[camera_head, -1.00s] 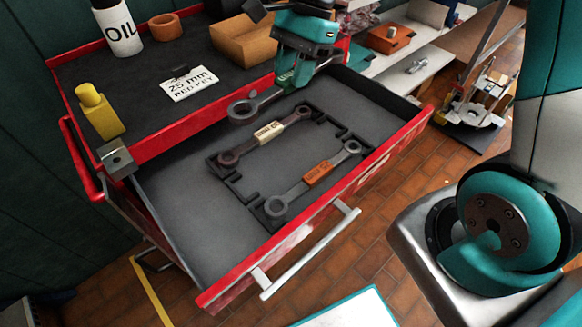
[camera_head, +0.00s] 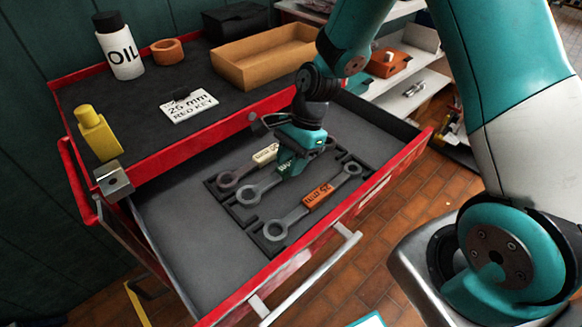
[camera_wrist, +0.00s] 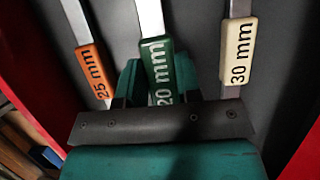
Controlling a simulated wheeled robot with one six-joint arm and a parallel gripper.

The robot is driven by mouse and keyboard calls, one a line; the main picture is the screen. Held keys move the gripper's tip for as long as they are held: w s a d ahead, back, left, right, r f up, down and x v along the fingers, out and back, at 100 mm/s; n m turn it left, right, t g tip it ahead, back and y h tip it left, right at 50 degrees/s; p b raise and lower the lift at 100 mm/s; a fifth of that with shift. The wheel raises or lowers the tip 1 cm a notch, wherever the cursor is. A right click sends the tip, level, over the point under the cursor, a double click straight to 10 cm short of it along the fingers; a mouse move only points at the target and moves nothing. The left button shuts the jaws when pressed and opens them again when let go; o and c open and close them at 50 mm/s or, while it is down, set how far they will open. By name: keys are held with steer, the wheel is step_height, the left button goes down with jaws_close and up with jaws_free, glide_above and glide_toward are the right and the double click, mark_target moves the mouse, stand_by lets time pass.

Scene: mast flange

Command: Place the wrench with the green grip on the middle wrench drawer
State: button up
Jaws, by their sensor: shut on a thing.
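My gripper (camera_head: 290,162) is shut on the wrench with the green grip, marked 20 mm, whose green grip (camera_wrist: 162,66) shows between the jaws in the wrist view. In the head view its ring end (camera_head: 248,193) sticks out left of the gripper, low over the middle of the open drawer (camera_head: 180,240). It lies between the cream-grip wrench (camera_head: 264,154) and the orange-grip wrench (camera_head: 318,196), which rest in the dark holder (camera_head: 268,243). I cannot tell whether the green wrench touches the holder. Its far end is hidden behind my gripper.
The drawer's left part is bare. Shelves (camera_head: 418,92) stand at the right.

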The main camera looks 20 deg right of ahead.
steer(key=shift+f, duration=1.3)
steer(key=shift+f, duration=0.1)
steer(key=o, duration=1)
steer(key=shift+o, duration=0.2)
steer(key=v, duration=1.1)
steer(key=shift+d+r, duration=0.15)
steer(key=shift+r, duration=0.15)
steer(key=s+a+r+n, duration=0.3)
steer(key=s+r+n, duration=0.1)
steer(key=s+n, duration=0.2)
steer(key=s+a+r+n+t, duration=0.1)
steer(key=s+a+r+n, duration=0.1)
steer(key=s+r+n, duration=0.2)
steer(key=s+a+r+n, duration=0.3)
steer(key=s+r+n, duration=0.2)
steer(key=s+n, duration=0.5)
steer(key=shift+a+n, duration=0.35)
steer(key=shift+n, duration=0.45)
